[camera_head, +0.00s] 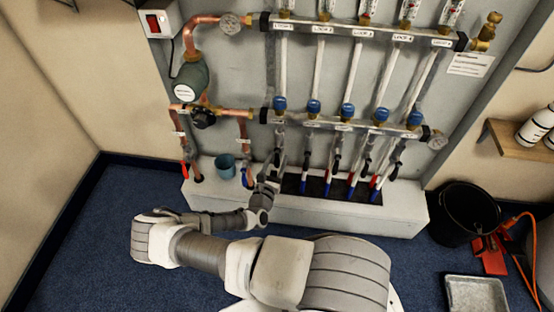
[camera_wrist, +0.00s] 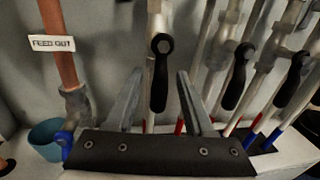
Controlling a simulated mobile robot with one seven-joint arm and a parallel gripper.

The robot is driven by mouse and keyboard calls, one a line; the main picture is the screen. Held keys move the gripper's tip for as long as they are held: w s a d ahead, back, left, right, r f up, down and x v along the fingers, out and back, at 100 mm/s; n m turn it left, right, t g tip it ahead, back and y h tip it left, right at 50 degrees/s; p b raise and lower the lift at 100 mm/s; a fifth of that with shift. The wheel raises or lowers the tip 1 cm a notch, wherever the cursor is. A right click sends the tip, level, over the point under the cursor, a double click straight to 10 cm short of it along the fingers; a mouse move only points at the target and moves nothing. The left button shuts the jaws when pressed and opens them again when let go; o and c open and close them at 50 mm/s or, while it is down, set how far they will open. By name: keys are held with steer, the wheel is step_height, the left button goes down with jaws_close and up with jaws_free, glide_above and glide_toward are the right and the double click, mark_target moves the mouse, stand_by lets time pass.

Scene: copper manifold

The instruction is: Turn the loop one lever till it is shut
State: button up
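The loop one lever (camera_wrist: 160,75) is the black lever on the leftmost loop valve. It hangs straight down, roughly in line with its pipe. In the head view the same lever (camera_head: 277,158) sits low on the leftmost loop, partly hidden by my wrist. My gripper (camera_wrist: 160,73) is open, with one finger to each side of the lever in the wrist view. I cannot tell whether either finger touches it. In the head view my gripper (camera_head: 272,180) is in front of the leftmost loop, its fingers hard to make out.
Other black loop levers (camera_wrist: 235,78) stand close on the right. A copper feed pipe (camera_wrist: 60,45) with a blue-handled valve (camera_wrist: 68,140) and a teal cup (camera_wrist: 46,138) are on the left. A black bucket (camera_head: 465,212) stands at right on the floor.

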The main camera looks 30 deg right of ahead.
jaws_close()
stand_by(1.3)
